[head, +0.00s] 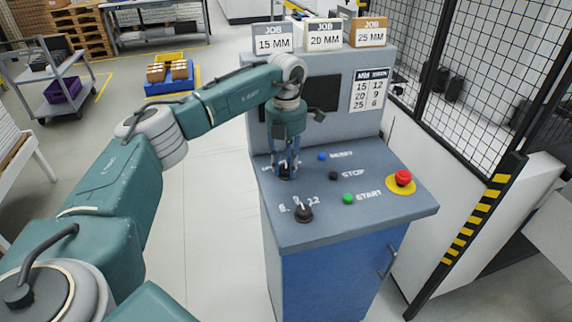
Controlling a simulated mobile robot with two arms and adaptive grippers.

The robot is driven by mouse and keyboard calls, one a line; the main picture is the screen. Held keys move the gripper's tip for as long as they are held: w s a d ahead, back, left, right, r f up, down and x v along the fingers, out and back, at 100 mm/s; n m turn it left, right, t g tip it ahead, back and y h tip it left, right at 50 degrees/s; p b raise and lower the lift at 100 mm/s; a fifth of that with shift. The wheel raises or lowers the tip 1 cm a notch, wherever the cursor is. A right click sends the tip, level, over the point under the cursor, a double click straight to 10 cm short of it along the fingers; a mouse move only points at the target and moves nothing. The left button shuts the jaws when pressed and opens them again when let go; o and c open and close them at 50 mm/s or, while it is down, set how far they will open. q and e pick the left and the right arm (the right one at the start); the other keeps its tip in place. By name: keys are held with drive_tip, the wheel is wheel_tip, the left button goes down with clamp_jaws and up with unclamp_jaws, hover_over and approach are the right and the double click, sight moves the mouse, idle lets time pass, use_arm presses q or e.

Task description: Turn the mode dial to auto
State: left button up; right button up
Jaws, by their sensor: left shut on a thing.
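My left gripper (286,166) points down over the back left of the console's sloped top. Its fingers are shut on a dark knob, the mode dial (286,174). The fingers hide most of this dial and its label, so I cannot tell which way it points. A second black dial (304,213) sits nearer the front edge, marked with 6, 9 and 12, and nothing touches it. My right gripper is not in view.
JOB boxes (323,35) stand on top. A mesh fence (470,80) stands at right.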

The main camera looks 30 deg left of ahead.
sight(286, 168)
use_arm(q)
drive_tip(key=m, duration=0.3)
drive_tip(key=shift+w+r, duration=0.1)
drive_tip(key=shift+r, duration=0.05)
drive_tip(key=shift+m, duration=1.3)
drive_tip(key=o, duration=1.1)
drive_tip(key=shift+o, duration=0.2)
wheel_tip(286, 168, up, 12)
